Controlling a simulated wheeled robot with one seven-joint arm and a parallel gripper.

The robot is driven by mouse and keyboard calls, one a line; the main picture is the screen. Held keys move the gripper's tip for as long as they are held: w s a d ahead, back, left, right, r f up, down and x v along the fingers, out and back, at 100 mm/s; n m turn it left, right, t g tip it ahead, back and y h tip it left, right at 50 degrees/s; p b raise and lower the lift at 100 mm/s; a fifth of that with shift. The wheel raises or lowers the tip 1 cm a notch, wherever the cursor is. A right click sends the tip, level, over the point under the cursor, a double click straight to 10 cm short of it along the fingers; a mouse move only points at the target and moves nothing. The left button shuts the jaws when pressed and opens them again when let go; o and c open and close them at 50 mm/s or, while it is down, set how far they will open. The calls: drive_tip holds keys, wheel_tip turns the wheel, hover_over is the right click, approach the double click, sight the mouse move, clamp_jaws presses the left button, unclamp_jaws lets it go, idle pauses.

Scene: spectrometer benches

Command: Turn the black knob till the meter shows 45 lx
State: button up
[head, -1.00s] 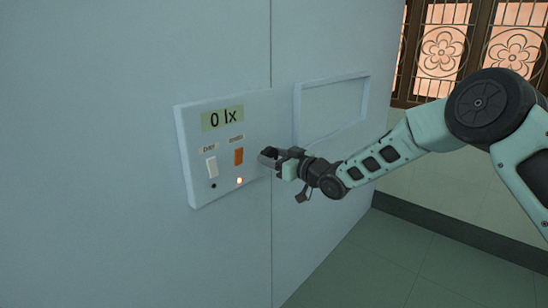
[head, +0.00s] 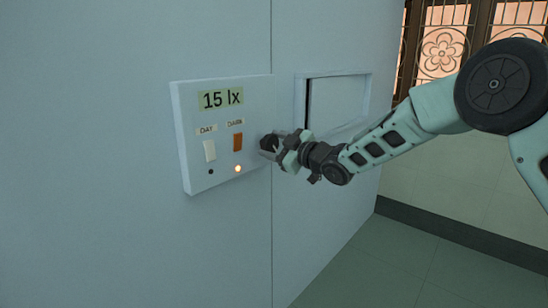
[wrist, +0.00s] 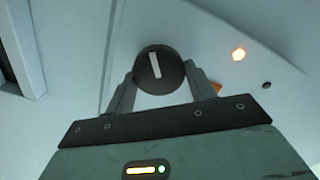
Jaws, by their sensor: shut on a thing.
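The black knob (wrist: 158,69) has a white pointer line and sits between the two fingers of my gripper (wrist: 160,86) in the wrist view. The fingers are shut on it from both sides. In the head view my gripper (head: 270,146) is at the right edge of the control panel (head: 218,182), and the knob is mostly hidden by the fingers there. The meter (head: 221,99) at the top of the panel reads 15 lx.
The panel has a white switch labelled DAY (head: 209,151) and an orange switch labelled DARK (head: 238,142). The lamp (head: 238,168) below DARK is lit; the one below DAY (head: 211,171) is dark. A framed opening (head: 338,102) lies right of the panel, behind my arm.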

drive_tip(key=n+b, duration=0.2)
drive_tip(key=b, duration=0.1)
drive_tip(key=n+b, duration=0.3)
drive_tip(key=shift+s+f+n, duration=0.15)
drive_tip(key=shift+f+n, duration=0.15)
drive_tip(key=shift+f, duration=0.1)
drive_tip(key=n+b, duration=0.4)
drive_tip(key=shift+a+r+n, duration=0.1)
drive_tip(key=shift+n, duration=0.2)
drive_tip(key=o, duration=0.9)
drive_tip(key=shift+o, duration=0.2)
drive_tip(key=v, duration=1.7)
drive_tip(key=shift+p, duration=0.35)
